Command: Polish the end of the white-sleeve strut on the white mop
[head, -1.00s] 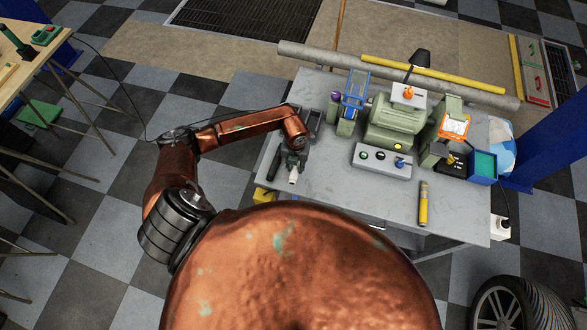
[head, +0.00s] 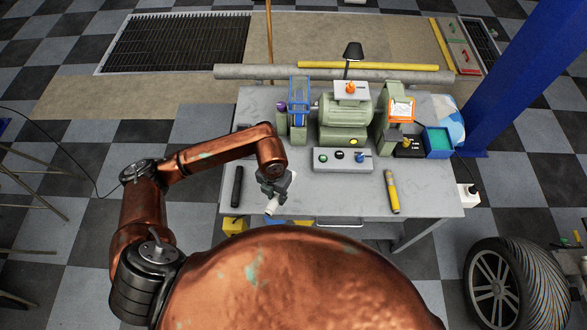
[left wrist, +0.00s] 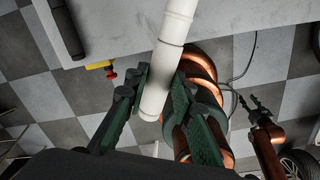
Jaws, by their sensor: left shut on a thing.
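My left gripper (head: 275,187) is shut on the white-sleeve strut (head: 271,207), over the front left part of the grey bench. In the left wrist view the strut (left wrist: 172,40) shows as a long white tube between the dark green fingers (left wrist: 155,95), its end poking past them. The green polishing machine (head: 345,115) stands at the back of the bench, with a blue-framed guard (head: 299,92) on its left and an orange one (head: 401,109) on its right. I cannot make out the white mop. My right gripper (left wrist: 260,104) shows small in the left wrist view; its opening is unclear.
A black strut (head: 237,187) lies at the bench's left, a yellow one (head: 391,192) at its right. A grey control box (head: 343,160) stands before the machine. A blue bin (head: 438,141) is at the right edge. Bare bench top (head: 425,190) lies at the front right.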

